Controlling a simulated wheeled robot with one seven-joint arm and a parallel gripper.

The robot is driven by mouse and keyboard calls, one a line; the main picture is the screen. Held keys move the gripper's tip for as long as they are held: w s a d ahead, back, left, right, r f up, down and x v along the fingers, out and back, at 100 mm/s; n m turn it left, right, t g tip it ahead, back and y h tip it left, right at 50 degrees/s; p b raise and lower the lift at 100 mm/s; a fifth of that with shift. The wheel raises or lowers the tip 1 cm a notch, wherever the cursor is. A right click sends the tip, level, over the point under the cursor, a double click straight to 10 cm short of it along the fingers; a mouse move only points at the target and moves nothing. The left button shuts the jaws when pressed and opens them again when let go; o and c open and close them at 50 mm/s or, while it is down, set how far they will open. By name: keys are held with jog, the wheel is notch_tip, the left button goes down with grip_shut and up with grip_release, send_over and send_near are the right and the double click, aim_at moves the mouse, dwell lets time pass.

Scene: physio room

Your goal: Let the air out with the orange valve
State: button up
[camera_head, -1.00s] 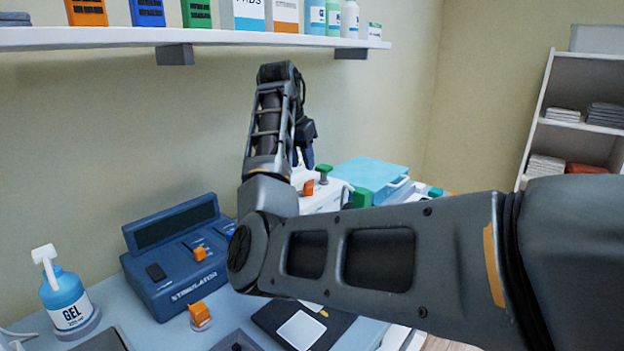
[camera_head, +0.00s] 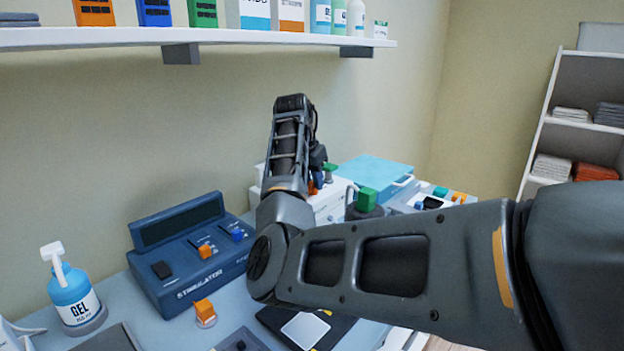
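A white box (camera_head: 332,206) stands on the counter behind my arm. A small orange part (camera_head: 313,187) shows on it, mostly hidden behind my gripper; I cannot tell for sure that it is the valve. My gripper (camera_head: 316,178) points down at this orange part, over the white box. Whether it touches the part, and whether its fingers are open, cannot be made out. A green knob (camera_head: 330,168) stands on the box just right of the gripper. A green block (camera_head: 367,199) on a dark round base is nearer, right of the box.
A blue stimulator (camera_head: 190,262) with an orange knob (camera_head: 206,251), an orange block (camera_head: 204,308) on a small base and a gel bottle (camera_head: 73,293) stand left of my arm. A light blue lidded case (camera_head: 375,170) is behind. A shelf (camera_head: 190,37) hangs above.

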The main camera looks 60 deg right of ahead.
grip_shut()
jog(key=shift+r+n+p, duration=0.1)
jog(key=shift+n+p, duration=0.2)
jog(key=shift+p, duration=0.15)
jog(key=n+t+p, duration=0.1)
jog(key=n+p, duration=0.1)
jog(key=p, duration=0.1)
jog(key=shift+s+r, duration=0.15)
jog(key=shift+r, duration=0.05)
jog(key=n+p, duration=0.2)
jog(key=n+t+p, duration=0.1)
jog(key=n+p, duration=0.1)
jog(key=shift+s+t+y, duration=0.1)
jog(key=shift+t+y, duration=0.2)
jog(key=n, duration=0.1)
jog(key=n+p, duration=0.1)
jog(key=n+t, duration=0.1)
jog(key=shift+d+f+n+y, duration=0.15)
jog(key=shift+f+n+y, duration=0.1)
jog(key=shift+n+y, duration=0.15)
jog(key=n+y, duration=0.1)
jog(key=n, duration=0.1)
jog(key=n+t, duration=0.1)
jog(key=n, duration=0.2)
jog(key=shift+s+d+n+y, duration=0.1)
jog(key=shift+n+y, duration=0.2)
jog(key=shift+y, duration=0.1)
